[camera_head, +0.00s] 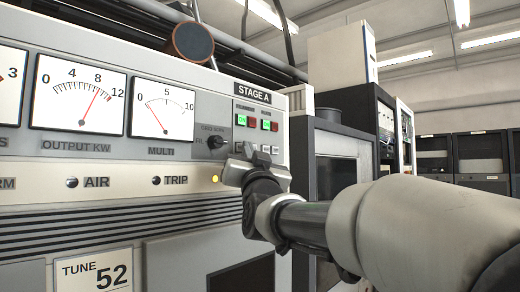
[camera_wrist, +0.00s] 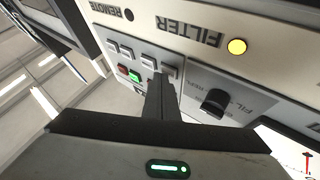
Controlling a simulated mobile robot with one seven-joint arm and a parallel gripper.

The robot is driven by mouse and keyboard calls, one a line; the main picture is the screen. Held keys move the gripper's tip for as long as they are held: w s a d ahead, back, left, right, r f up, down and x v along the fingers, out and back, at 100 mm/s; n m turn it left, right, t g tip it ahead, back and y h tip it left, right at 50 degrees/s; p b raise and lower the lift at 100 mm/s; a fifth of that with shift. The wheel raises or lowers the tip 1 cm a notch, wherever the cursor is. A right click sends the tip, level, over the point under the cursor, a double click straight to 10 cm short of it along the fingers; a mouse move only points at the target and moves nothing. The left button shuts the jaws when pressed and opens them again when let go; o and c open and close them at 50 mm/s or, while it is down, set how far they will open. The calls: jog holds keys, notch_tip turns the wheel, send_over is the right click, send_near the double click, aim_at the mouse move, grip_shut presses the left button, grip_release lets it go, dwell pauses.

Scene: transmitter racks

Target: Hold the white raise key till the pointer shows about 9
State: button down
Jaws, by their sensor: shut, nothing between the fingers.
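The output kW meter (camera_head: 60,112) is on the grey panel at the left of the head view. Its red pointer (camera_head: 93,103) stands a little past 8, between 8 and 12. My gripper (camera_head: 256,157) is shut and empty, its tips at the small pale keys below the STAGE A sign. In the wrist view the tips (camera_wrist: 160,82) are against or just in front of the pale keys (camera_wrist: 122,49) and cover part of one. I cannot read which key is raise, nor tell whether it is pressed in.
A black knob (camera_wrist: 215,101) stands beside my fingers. Green (camera_wrist: 135,77) and red (camera_wrist: 123,70) buttons are close by. A multi meter (camera_head: 162,108) has its pointer low, and a yellow lamp (camera_head: 215,179) is lit below. Dark cabinets stand at the right.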

jog(key=shift+s+d+b, duration=0.45)
jog(key=shift+d+b, duration=0.1)
jog(key=shift+b, duration=0.05)
jog(key=shift+s+d+b, duration=0.8)
jog(key=shift+d+b, duration=0.2)
jog(key=shift+b, duration=0.05)
jog(key=shift+s+d+b, duration=0.75)
jog(key=shift+d+b, duration=0.25)
jog(key=s+d+f+g+h, duration=0.1)
jog(key=s+d+f+g, duration=0.2)
jog(key=f, duration=0.6)
jog(key=s+d+f+g+h, duration=0.2)
jog(key=s+d+f+g, duration=0.1)
jog(key=f, duration=0.6)
jog(key=s+d+f+g+h, duration=0.1)
jog(key=s+d+f+g, duration=0.25)
jog(key=f, duration=0.55)
jog(key=s+d+f+g+h, duration=0.1)
jog(key=s+d+f+g, duration=0.25)
jog(key=s+f, duration=0.7)
jog(key=s+d+f+g+h, duration=0.1)
jog(key=s+d+f+g, duration=0.25)
jog(key=s+f, duration=0.65)
notch_tip(320, 180, up, 14)
jog(key=p, duration=1.5)
jog(key=shift+w+a+g, duration=0.25)
jog(key=shift+a+g, duration=0.1)
